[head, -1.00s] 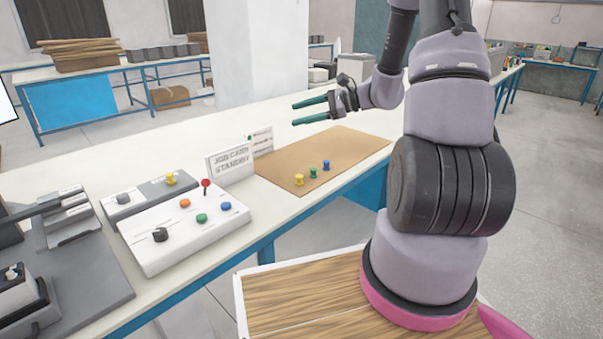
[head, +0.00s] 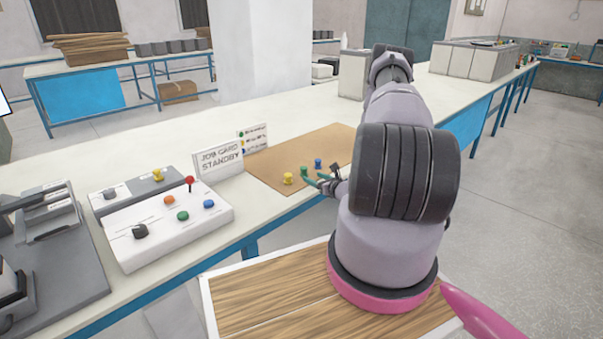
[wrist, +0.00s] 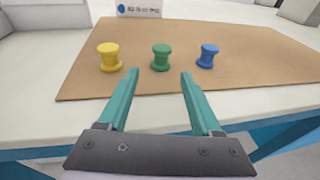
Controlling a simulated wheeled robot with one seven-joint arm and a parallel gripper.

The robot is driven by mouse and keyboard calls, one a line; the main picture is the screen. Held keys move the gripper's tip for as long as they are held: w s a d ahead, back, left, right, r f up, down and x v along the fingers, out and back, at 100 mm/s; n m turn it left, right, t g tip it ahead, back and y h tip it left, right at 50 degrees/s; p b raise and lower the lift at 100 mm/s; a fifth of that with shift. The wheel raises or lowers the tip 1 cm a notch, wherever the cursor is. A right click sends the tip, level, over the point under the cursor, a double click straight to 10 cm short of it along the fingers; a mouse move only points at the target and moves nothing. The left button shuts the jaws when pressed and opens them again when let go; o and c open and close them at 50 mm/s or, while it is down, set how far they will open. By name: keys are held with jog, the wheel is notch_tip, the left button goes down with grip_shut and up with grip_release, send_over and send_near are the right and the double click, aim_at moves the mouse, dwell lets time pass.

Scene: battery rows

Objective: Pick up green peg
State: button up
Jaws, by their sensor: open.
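The green peg (wrist: 161,57) is a spool-like piece standing upright on the brown mat (wrist: 130,85), between a yellow peg (wrist: 109,57) and a blue peg (wrist: 207,56). In the head view the green peg (head: 304,172) stands just beyond my gripper (head: 312,178). In the wrist view my gripper (wrist: 158,84) is open and empty. Its teal fingers point toward the green peg, which lies ahead of the gap between the tips. The fingers appear apart from all the pegs.
A job card sign (head: 218,160) stands at the mat's left edge. A white control box (head: 165,222) with coloured knobs and a red-topped lever (head: 190,183) is further left. The mat behind the pegs is clear.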

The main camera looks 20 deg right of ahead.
aim_at(305, 171)
jog(key=x, duration=0.8)
jog(key=shift+w+d+r, duration=0.1)
jog(key=shift+w+r, duration=0.15)
jog(key=shift+r, duration=0.15)
grip_shut()
